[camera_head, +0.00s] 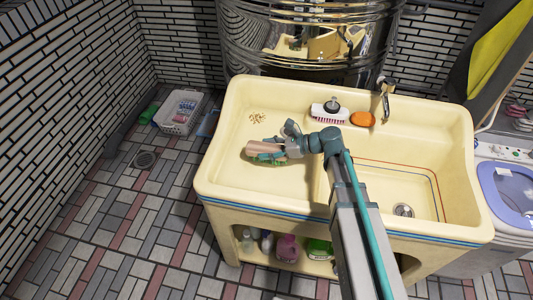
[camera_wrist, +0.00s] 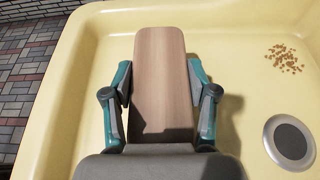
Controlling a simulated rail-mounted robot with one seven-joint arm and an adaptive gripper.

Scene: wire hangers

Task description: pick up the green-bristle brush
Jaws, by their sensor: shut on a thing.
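The brush (camera_head: 262,148) is over the left, shallow part of the cream sink (camera_head: 229,175), with its pale wooden back facing up and green showing beneath it. In the wrist view its wooden back (camera_wrist: 161,50) points away from me between the fingers. My gripper (camera_wrist: 160,78) is shut on the brush's two long sides; it also shows in the head view (camera_head: 272,153). The bristles are hidden in the wrist view. I cannot tell whether the brush touches the sink floor.
A white brush with dark red bristles (camera_head: 328,114) and an orange soap (camera_head: 362,119) sit on the back ledge near the faucet (camera_head: 386,92). Brown specks (camera_wrist: 285,57) and a drain (camera_wrist: 290,140) lie right of the brush. The sink rim surrounds it.

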